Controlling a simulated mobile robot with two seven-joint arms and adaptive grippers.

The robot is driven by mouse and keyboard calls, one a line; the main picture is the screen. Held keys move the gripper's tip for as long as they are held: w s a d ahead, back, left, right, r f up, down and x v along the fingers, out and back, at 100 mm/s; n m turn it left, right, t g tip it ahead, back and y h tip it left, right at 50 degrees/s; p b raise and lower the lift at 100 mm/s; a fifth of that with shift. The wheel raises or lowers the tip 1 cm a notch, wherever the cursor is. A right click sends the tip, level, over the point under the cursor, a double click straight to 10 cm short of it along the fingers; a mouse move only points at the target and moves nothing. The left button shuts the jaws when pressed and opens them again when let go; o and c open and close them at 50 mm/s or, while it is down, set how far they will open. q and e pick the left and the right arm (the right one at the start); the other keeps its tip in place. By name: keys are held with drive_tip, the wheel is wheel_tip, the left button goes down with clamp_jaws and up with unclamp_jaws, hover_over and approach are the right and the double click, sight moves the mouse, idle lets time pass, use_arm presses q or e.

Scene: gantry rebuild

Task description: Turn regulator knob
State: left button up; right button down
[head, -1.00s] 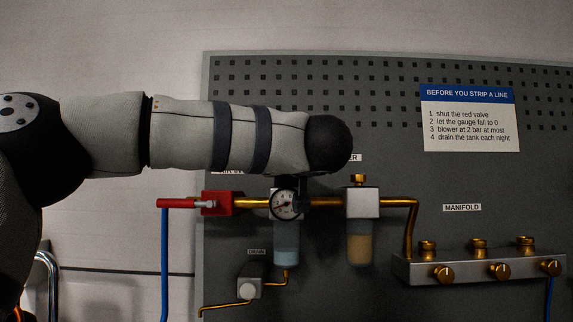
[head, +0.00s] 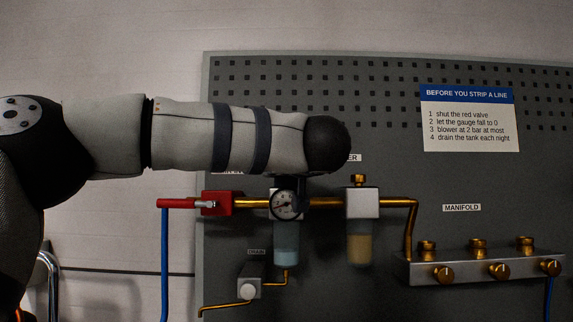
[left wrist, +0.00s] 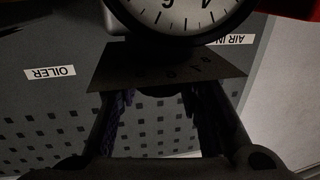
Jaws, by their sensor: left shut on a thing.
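The gauge also shows upside down at the top of the left wrist view (left wrist: 185,14). My left arm reaches in from the left above the regulator. Its wrist covers the regulator's top in the head view. In the left wrist view my left gripper (left wrist: 160,94) has its fingers closed around the regulator knob, which is dark and mostly hidden beside a grey plate with numbers (left wrist: 165,68). My right gripper is in neither view.
A red valve (head: 216,203) with a lever and blue hose sits left of the regulator. The oiler (head: 361,204) stands close on the right. A manifold (head: 480,268) with brass fittings is further right. A drain block (head: 248,288) lies below.

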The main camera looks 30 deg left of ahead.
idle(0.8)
use_arm(q)
drive_tip(key=o, duration=1.2)
drive_tip(key=v, duration=1.2)
